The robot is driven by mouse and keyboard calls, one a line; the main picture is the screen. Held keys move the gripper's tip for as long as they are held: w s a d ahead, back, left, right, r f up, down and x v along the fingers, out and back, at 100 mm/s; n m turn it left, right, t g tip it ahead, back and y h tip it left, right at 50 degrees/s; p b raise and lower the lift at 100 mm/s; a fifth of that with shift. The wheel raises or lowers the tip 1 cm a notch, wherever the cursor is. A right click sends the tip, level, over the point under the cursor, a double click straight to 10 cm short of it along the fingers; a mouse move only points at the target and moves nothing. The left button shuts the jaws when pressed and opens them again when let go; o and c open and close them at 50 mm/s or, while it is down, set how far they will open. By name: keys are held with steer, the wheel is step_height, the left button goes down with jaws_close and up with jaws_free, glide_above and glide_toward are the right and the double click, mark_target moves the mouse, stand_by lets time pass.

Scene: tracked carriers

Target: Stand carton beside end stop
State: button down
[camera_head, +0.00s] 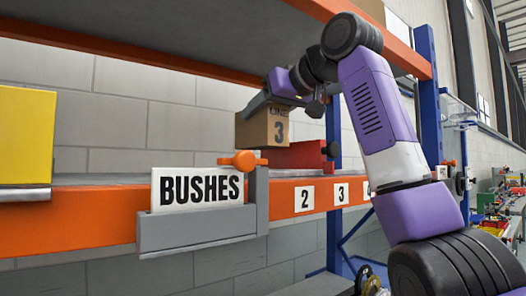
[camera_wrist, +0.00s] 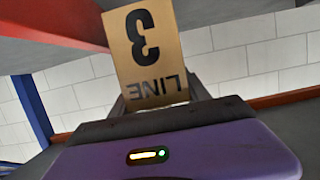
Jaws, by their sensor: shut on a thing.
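A brown carton (camera_head: 262,129) marked "LINE 3" is held by my gripper (camera_head: 288,99), which is shut on it from above. The carton is upright in the head view and appears a little above the shelf. In the wrist view the carton (camera_wrist: 145,50) shows upside down between the fingers of my gripper (camera_wrist: 158,98). A grey bracket with an orange knob (camera_head: 243,159), which may be the end stop, stands at the shelf's front edge, left of and below the carton. A red block (camera_head: 300,155) with a dark knob is behind and right of the carton.
The shelf's orange front beam (camera_head: 80,221) carries number labels and a "BUSHES" sign (camera_head: 200,188). A yellow bin (camera_head: 25,138) stands at the far left. An upper shelf (camera_head: 140,28) hangs over the work area. A blue upright (camera_head: 427,95) stands behind my arm.

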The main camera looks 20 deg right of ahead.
mark_target(265, 137)
steer(key=shift+s+d+f, duration=0.1)
steer(key=shift+f, duration=2.75)
steer(key=shift+f, duration=0.1)
steer(key=c, duration=0.8)
jaws_free()
steer(key=shift+f, duration=0.1)
steer(key=shift+s+r, duration=0.1)
steer(key=shift+r, duration=0.1)
steer(key=b+v, duration=0.2)
steer(key=v, duration=0.9)
steer(key=shift+s, duration=0.35)
steer(key=shift+d, duration=0.1)
